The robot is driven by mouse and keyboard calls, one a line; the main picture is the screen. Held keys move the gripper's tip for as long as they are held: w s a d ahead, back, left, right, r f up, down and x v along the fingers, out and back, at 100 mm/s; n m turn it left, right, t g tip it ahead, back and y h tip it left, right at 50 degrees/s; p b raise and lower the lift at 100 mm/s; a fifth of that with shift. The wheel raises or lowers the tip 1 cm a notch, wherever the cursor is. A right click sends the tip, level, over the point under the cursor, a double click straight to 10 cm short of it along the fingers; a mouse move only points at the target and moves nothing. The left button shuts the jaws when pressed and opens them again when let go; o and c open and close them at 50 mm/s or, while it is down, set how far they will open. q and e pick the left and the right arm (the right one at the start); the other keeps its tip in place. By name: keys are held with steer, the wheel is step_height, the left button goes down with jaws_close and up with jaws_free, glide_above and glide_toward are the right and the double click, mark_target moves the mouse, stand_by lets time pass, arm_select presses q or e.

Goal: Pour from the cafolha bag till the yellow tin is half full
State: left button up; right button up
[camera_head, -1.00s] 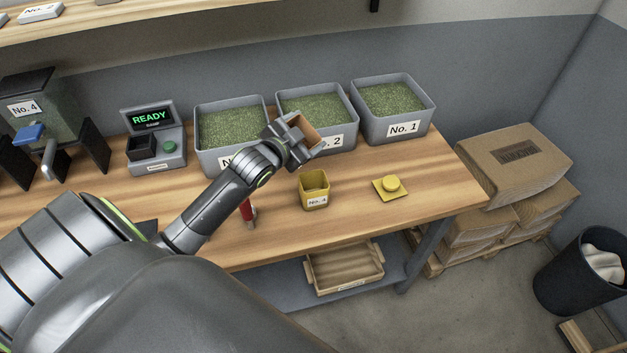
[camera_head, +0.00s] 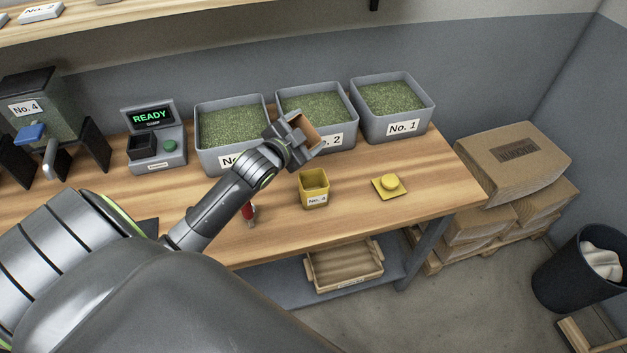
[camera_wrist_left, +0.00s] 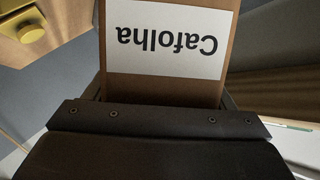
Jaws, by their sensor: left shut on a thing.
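The brown cafolha bag (camera_head: 303,130) is held by my left gripper (camera_head: 289,143) above the table, in front of the bin labelled No. 2. In the left wrist view the cafolha bag (camera_wrist_left: 165,88) shows its white "Cafolha" label upside down, between the jaws. The bag looks tilted, and I cannot see anything falling from it. The open yellow tin (camera_head: 314,190) stands upright below the bag, slightly to its right, with a No. label on its front. How full it is I cannot tell. The tin's yellow lid (camera_head: 390,186) lies to its right. My right gripper is not in view.
Several grey bins of green beans (camera_head: 393,98) stand along the back of the table (camera_head: 440,180). A machine reading READY (camera_head: 151,118) stands left of them. A red-handled tool (camera_head: 249,212) lies by my forearm. A wooden tray (camera_head: 345,268) sits on the shelf below.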

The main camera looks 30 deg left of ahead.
arm_select(q)
steer(key=shift+f, duration=0.15)
steer(key=shift+m, duration=0.3)
steer(key=shift+f, duration=0.1)
stand_by(0.4)
steer(key=shift+p, duration=0.45)
steer(key=shift+f, duration=0.1)
steer(key=shift+d+m, duration=0.1)
steer(key=shift+m, duration=0.2)
